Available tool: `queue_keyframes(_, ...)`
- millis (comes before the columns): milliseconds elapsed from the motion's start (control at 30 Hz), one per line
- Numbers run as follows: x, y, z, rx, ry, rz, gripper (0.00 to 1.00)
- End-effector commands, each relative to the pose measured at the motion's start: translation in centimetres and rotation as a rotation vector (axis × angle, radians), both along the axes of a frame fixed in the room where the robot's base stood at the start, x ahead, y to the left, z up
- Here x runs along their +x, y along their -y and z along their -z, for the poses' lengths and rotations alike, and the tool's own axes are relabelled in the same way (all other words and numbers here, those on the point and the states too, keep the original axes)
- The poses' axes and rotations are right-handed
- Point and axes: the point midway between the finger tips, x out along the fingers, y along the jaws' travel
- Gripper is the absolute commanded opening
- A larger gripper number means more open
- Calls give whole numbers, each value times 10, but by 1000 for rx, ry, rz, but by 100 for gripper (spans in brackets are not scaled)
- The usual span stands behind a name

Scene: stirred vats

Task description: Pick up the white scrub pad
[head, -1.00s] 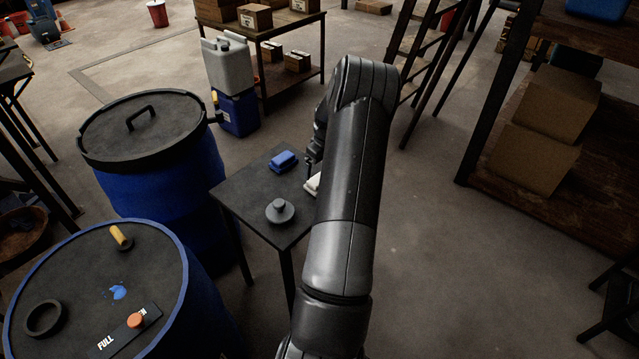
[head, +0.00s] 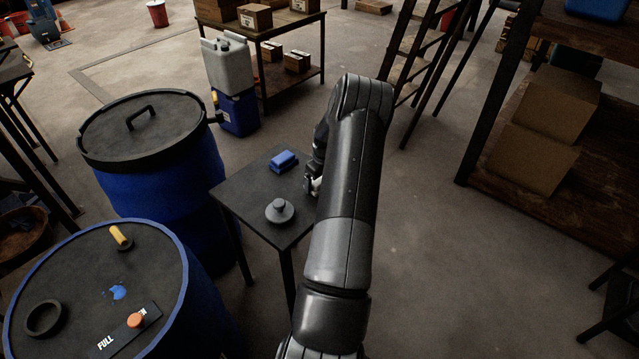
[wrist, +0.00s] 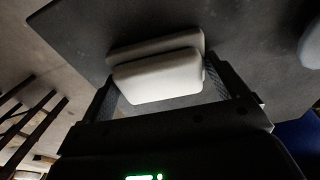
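The white scrub pad (wrist: 158,78) lies on the small dark table (wrist: 90,25) in the wrist view and looks like two stacked pale layers with rounded edges. In the head view only a sliver of the pad (head: 316,186) shows beside my arm, near the table's right edge. My gripper (wrist: 160,73) is open, with one finger on each side of the pad. A narrow gap shows beside the left finger; contact on the right side is hard to tell. In the head view my arm hides most of the gripper.
A blue pad (head: 283,161) and a grey round knobbed piece (head: 280,210) share the table (head: 245,190). Two blue vats with dark lids, a rear one (head: 165,185) and a front one (head: 185,300), stand to the left. The floor right of my arm is clear.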

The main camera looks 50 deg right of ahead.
Motion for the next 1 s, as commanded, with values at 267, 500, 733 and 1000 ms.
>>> queue_keyframes(267, 0, 0, 0, 0, 0, 0, 68)
queue_keyframes(500, 0, 0, -2, 0, 0, 0, 67)
queue_keyframes(733, 0, 1, -23, -2, 2, 0, 67)
queue_keyframes(1000, -39, 10, -65, -2, 0, 5, 67)
